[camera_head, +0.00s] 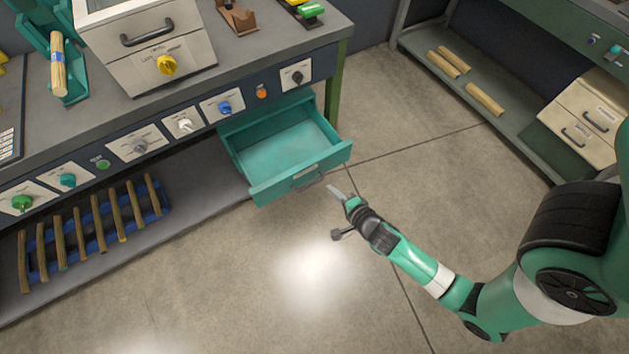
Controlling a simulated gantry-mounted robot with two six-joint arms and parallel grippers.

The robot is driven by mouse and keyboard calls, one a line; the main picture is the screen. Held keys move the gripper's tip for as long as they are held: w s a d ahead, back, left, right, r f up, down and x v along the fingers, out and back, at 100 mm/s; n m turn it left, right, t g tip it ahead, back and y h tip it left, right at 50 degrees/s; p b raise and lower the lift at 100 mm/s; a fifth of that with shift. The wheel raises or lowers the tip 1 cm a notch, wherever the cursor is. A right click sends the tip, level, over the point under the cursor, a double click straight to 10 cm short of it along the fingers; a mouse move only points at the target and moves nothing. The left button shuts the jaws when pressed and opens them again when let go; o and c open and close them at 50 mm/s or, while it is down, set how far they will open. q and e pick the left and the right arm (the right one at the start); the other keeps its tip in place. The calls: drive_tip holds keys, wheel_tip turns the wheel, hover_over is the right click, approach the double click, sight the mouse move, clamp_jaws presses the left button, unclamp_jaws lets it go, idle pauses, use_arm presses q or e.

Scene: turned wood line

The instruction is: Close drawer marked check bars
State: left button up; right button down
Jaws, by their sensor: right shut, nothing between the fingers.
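A teal drawer (260,188) under the workbench is pulled open, and its inside looks empty. A small label and a dark handle (310,181) are on its front; I cannot read the label at this size. My right gripper (334,191) is shut and empty, just in front of the drawer's front panel near the handle. I cannot tell whether its tip touches the drawer. My left gripper is not in view.
The workbench panel (150,139) carries several knobs and buttons. A box with a drawer (150,55) stands on top. Wood bars lie in a blue rack (92,229) on the lower shelf. A second bench (470,75) stands at right. The floor (300,270) is clear.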

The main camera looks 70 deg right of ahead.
wheel_tip(320, 180, down, 3)
drive_tip(key=b, duration=0.4)
approach(309, 167)
wheel_tip(309, 167, down, 3)
drive_tip(key=w+d, duration=0.1)
drive_tip(key=w, duration=0.1)
drive_tip(key=w+d, duration=0.1)
drive_tip(key=w, duration=0.1)
drive_tip(key=shift+d+f+b, duration=0.15)
drive_tip(key=shift+d+b, duration=0.2)
drive_tip(key=shift+d, duration=0.05)
drive_tip(key=shift+w+d, duration=0.2)
drive_tip(key=shift+w, duration=0.1)
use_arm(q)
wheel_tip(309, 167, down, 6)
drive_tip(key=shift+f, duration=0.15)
